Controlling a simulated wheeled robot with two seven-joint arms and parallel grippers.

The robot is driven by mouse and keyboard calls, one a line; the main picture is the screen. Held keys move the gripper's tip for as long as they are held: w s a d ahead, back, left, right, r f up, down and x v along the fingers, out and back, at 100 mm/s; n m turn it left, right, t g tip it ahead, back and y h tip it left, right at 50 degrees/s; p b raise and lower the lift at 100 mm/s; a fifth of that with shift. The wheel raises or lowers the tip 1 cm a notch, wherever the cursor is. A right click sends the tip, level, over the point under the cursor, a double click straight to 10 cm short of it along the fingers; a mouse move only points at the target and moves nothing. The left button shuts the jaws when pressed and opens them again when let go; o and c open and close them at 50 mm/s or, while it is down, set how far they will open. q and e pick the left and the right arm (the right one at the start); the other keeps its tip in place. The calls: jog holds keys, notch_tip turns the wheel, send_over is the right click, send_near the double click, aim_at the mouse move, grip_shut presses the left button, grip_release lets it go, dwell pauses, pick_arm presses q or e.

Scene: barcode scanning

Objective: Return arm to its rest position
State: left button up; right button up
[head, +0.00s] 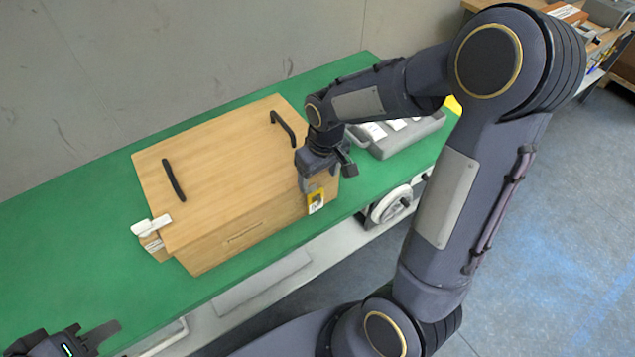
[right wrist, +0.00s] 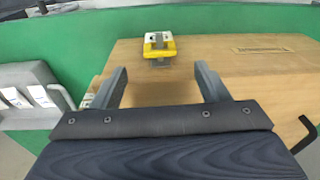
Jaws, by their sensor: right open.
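My right arm reaches in from the right in the head view. My right gripper (head: 322,180) is at the right end of a wooden box (head: 220,180) with black handles, on a green table (head: 60,220). In the right wrist view its two fingers (right wrist: 160,85) are spread apart, with nothing between them. A yellow-and-white device (head: 316,200) sits at the box's front right edge, just below the gripper; it also shows ahead of the fingers in the right wrist view (right wrist: 158,45). My left gripper (head: 95,335) is partly in view at the lower left, and its jaws are unclear.
A grey tray (head: 410,138) with white labelled items lies right of the box. A white scanner-like object (head: 152,225) is at the box's left corner. A handwheel (head: 390,205) is under the table's front edge. Shelving with goods stands at the upper right. The table's left part is clear.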

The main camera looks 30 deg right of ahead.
jog(key=shift+s+r, duration=0.1)
jog(key=shift+r, duration=0.4)
jog(key=s+a+r+m+t+y, duration=0.1)
jog(key=s+a+r+t, duration=0.1)
jog(key=s+r, duration=0.3)
jog(key=s+a+r+m+t+y, duration=0.2)
jog(key=s+r, duration=0.3)
jog(key=s, duration=0.7)
jog(key=shift+a+t, duration=0.2)
jog(key=shift+t, duration=0.1)
dwell(1.0)
